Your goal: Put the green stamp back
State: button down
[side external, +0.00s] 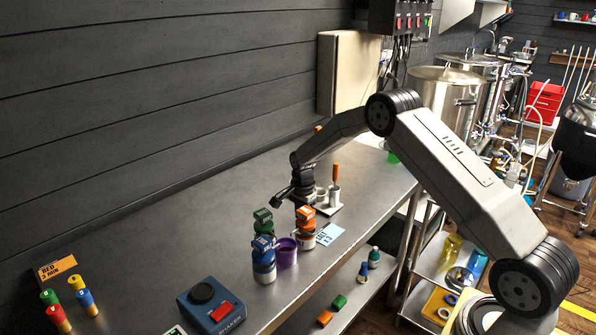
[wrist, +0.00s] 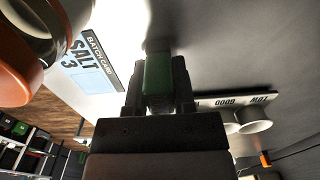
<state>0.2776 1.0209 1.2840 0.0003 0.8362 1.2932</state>
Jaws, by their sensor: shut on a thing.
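My gripper (wrist: 158,92) is shut on the green stamp (wrist: 158,76) in the wrist view, with its green part between the fingers and a greyish end beyond it. In the side view my gripper (side external: 281,201) is above the bench, left of a white rack (side external: 327,209); the held stamp cannot be made out there. The rack has round white cups and an orange-handled stamp (side external: 335,175) standing in it. The wrist view shows the rack's lettered edge (wrist: 236,99) and white cups (wrist: 253,122) right of my gripper.
A pale batch card (side external: 331,233) lies near the bench edge. A blue box (side external: 211,306) and coloured pegs (side external: 56,312) are farther left. The bench's back left is clear.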

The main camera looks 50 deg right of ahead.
jog(key=shift+f, duration=0.15)
jog(key=shift+c, duration=2.2)
grip_release()
jog(key=shift+r, duration=0.2)
notch_tip(320, 180, up, 12)
jog(key=shift+s+a+r+n, duration=0.1)
jog(key=shift+s+a+n, duration=0.2)
jog(key=shift+a, duration=0.1)
jog(key=s+a+n+t, duration=0.1)
jog(key=s+a+n, duration=0.6)
jog(key=s, duration=0.5)
jog(key=s+a+n+t, duration=0.1)
jog(key=s+a+n, duration=0.6)
jog(key=s+n, duration=0.3)
jog(key=s, duration=0.3)
jog(key=shift+a+f+t, duration=0.25)
jog(key=shift+f+t, duration=0.05)
